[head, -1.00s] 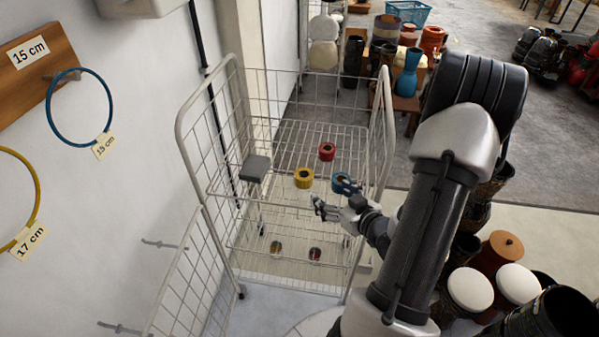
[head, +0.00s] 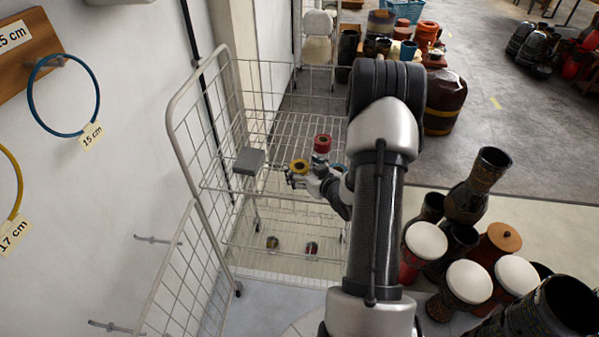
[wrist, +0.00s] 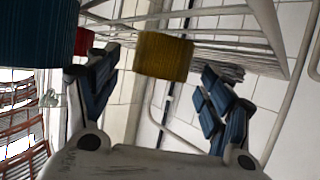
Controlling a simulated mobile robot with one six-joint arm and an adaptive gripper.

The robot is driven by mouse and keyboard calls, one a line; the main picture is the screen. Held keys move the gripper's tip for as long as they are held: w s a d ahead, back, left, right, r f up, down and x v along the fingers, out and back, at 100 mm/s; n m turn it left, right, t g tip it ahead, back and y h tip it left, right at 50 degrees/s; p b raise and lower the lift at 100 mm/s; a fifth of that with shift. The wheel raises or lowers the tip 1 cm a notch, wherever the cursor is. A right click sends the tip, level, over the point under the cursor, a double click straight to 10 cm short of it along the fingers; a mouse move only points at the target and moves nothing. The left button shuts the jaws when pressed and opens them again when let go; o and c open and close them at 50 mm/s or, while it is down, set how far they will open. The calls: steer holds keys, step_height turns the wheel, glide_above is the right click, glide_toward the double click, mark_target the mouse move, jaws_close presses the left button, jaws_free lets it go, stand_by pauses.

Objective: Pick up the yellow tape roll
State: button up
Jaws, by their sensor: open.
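The yellow tape roll (head: 299,166) sits on the upper wire shelf of the cart in the head view, partly covered by my gripper (head: 291,177). In the wrist view the yellow tape roll (wrist: 165,57) appears ahead of the gripper, its lower part lined up with the gap between the fingertips. My gripper (wrist: 160,72) is open, with a blue-padded finger on each side and nothing held. I cannot tell whether a finger touches the roll.
A red roll (head: 322,143) stands behind the yellow one. A blue roll (wrist: 42,28) is close by at upper left in the wrist view. A grey box (head: 249,161) lies left on the wire cart (head: 187,150). Drums (head: 468,283) crowd the floor at right.

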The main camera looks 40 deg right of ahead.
steer(key=shift+x, duration=1.1)
steer(key=c, duration=1.2)
steer(key=shift+r, duration=0.1)
